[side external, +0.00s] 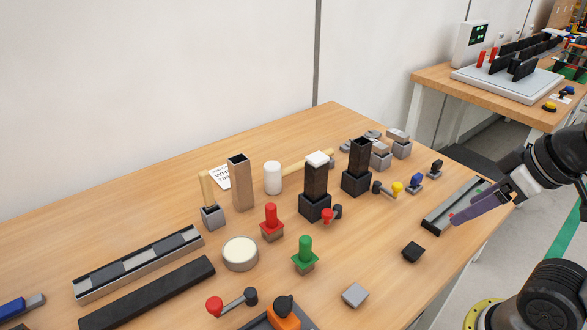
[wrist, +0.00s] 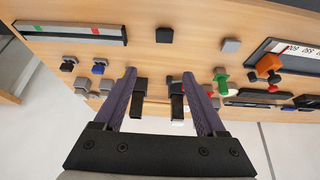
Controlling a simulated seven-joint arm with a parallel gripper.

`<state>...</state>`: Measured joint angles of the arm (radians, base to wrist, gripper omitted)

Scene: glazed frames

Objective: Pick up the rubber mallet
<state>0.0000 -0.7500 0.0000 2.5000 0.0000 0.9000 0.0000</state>
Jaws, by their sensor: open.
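The likely rubber mallet has a white cylindrical head (side external: 272,178) and a pale wooden handle (side external: 308,162) reaching right behind a dark post, in the side external view. It lies at the back middle of the table. My gripper (side external: 456,216) is at the right edge of the table, well apart from the mallet, above a grey-and-black rail. In the wrist view my gripper (wrist: 158,74) has its two purple fingers spread, with nothing held between them. I cannot clearly make out the mallet in the wrist view.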

